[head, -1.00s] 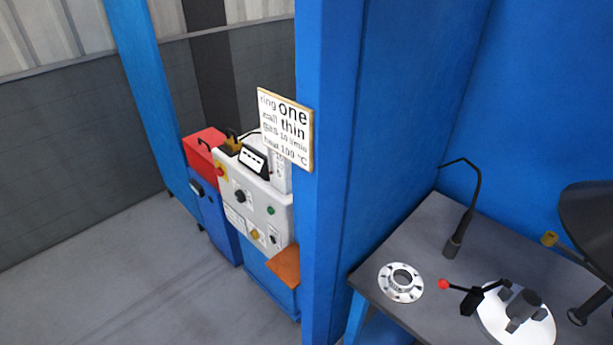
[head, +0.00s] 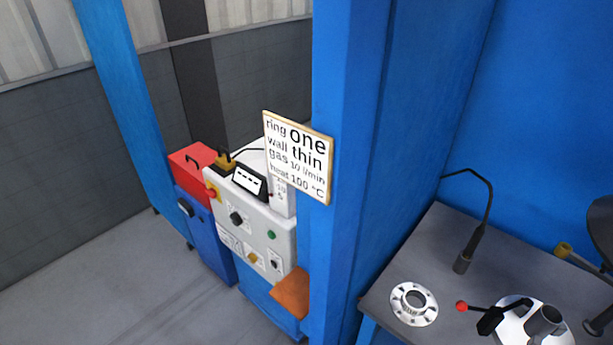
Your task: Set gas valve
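A grey-white control cabinet (head: 262,222) stands left of the blue post. It carries a black knob (head: 236,218), a green button (head: 271,235), a yellow knob (head: 253,258) and a red-and-yellow knob (head: 213,193) at its left edge. A pale upright piece with a scale (head: 281,196) stands at its right, partly hidden by the sign. I cannot tell which part is the gas valve. The sign (head: 298,157) on the post reads "ring one, wall thin, gas 10 l/min, heat 100 °C". A dark display (head: 249,180) shows dashes. Neither gripper is in view.
The blue post (head: 345,120) separates the cabinet from a grey table (head: 425,240). On the table are a flanged ring (head: 414,304), a red-tipped lever (head: 462,306), a white round plate (head: 510,328) and a gooseneck stand (head: 466,256). An orange shelf (head: 291,292) juts from the cabinet. Floor at left is clear.

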